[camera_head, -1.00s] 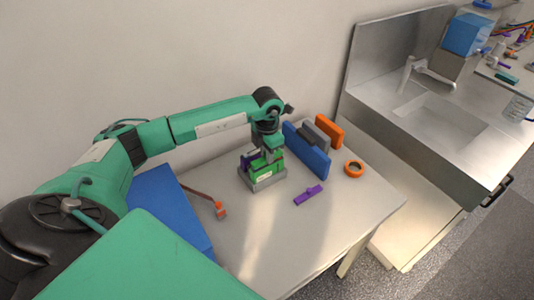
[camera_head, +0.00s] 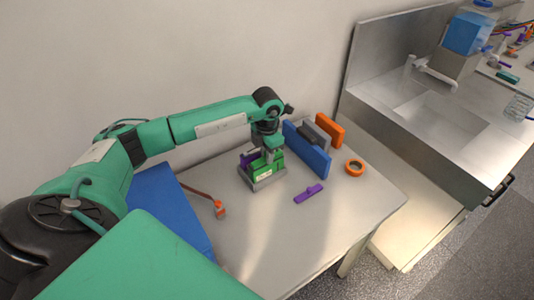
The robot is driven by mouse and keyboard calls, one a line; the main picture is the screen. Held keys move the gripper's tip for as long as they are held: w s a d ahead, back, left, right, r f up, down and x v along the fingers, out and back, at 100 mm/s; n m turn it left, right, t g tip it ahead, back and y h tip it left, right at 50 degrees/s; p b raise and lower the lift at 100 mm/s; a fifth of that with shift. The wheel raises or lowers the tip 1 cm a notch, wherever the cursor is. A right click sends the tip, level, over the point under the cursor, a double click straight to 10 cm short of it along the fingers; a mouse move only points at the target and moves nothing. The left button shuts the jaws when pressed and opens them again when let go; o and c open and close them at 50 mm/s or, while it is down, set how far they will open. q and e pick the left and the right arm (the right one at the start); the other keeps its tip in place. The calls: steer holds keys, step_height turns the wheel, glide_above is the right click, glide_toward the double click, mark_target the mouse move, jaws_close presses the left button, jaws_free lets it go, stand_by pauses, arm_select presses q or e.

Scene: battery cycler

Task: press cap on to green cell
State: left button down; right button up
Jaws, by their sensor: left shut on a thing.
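A grey holder (camera_head: 269,182) stands on the table with the green cell (camera_head: 266,173) upright in it; the cell has a white label. A purple piece (camera_head: 246,158) shows behind the cell's left side. My left gripper (camera_head: 268,151) points down directly over the green cell. It is shut on what looks like a green cap at the cell's top, mostly hidden by the fingers. I cannot tell whether the cap is fully seated. A loose purple cap (camera_head: 308,193) lies on the table to the right. My right gripper is not in view.
Blue (camera_head: 307,151), grey (camera_head: 317,132) and orange (camera_head: 330,131) blocks stand right of the holder. An orange ring (camera_head: 354,167) lies beyond. An orange-tipped cable (camera_head: 219,209) and blue mat (camera_head: 168,212) lie left.

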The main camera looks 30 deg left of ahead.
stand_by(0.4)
arm_select(q)
steer(key=c, duration=0.7)
jaws_free()
steer(key=shift+r, duration=0.1)
steer(key=shift+r+p, duration=0.7)
steer(key=shift+r, duration=0.5)
steer(key=shift+r+p, duration=1.05)
steer(key=shift+r, duration=1.1)
jaws_close()
